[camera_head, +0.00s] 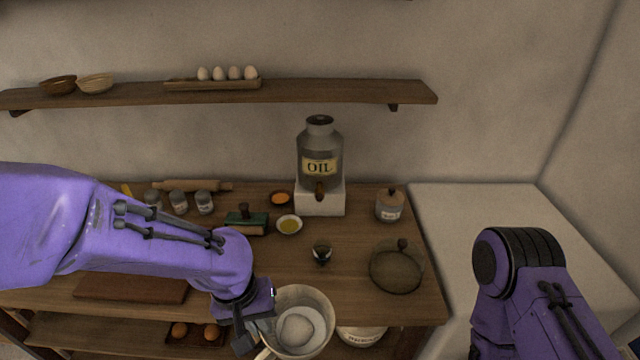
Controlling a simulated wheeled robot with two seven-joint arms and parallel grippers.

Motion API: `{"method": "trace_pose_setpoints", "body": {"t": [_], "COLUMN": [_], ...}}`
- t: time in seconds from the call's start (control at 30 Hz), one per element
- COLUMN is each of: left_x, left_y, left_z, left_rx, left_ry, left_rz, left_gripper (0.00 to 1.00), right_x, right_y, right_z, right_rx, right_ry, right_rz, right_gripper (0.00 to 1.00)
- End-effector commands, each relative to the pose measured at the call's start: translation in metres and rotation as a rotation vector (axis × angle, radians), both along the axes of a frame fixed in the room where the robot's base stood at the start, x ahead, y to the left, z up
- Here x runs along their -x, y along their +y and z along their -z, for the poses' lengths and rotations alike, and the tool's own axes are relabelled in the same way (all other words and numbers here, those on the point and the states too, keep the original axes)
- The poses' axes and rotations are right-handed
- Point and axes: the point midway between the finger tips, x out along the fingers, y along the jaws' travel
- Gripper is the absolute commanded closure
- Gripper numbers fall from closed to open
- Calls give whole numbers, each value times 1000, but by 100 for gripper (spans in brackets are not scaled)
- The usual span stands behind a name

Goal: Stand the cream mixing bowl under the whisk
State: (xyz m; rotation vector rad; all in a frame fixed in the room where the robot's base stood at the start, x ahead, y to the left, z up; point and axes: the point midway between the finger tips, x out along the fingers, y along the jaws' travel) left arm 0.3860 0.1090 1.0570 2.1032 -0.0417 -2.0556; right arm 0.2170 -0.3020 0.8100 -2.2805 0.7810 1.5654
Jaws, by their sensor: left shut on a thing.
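The cream mixing bowl (327,312) shows at the bottom centre, in front of the wooden table's front edge. It has a pale round shape inside, and I cannot tell what that is. My left gripper (254,322) is shut on the bowl's left side, with its fingers partly hidden at the rim. I cannot make out the whisk for certain. A small dark object with a pale tip (322,253) is on the table above the bowl, too small to identify. My right arm is at the lower right, its gripper out of view.
A labelled container (361,336) sits lower, right of the bowl. A pale counter (480,210) is clear.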

Motion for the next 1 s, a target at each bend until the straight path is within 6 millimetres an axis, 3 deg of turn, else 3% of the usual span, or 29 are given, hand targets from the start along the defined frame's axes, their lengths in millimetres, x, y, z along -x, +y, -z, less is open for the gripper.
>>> {"method": "trace_pose_setpoints", "body": {"t": [0.03, 0.27, 0.5, 0.7, 0.83, 1.0], "left_x": [-10, -50, -85, -98, -96, -95], "left_y": [4, 29, 66, 86, 90, 89], "left_z": [10, 30, 65, 93, 108, 114], "left_rx": [5, 6, 5, 13, 19, 27], "left_ry": [-6, -16, -21, -17, 0, 8], "left_rz": [32, 157, 184, 137, 124, 123], "left_gripper": [100, 100, 100, 100, 100, 100], "right_x": [0, 0, 0, 0, 0, 0], "right_y": [0, 0, 0, 0, 0, 0], "right_z": [15, 50, 90, 112, 121, 122], "right_rx": [0, 0, 0, 0, 0, 0], "right_ry": [0, 0, 0, 0, 0, 0], "right_rz": [0, 0, 0, 0, 0, 0], "right_gripper": [52, 52, 52, 52, 52, 52]}}
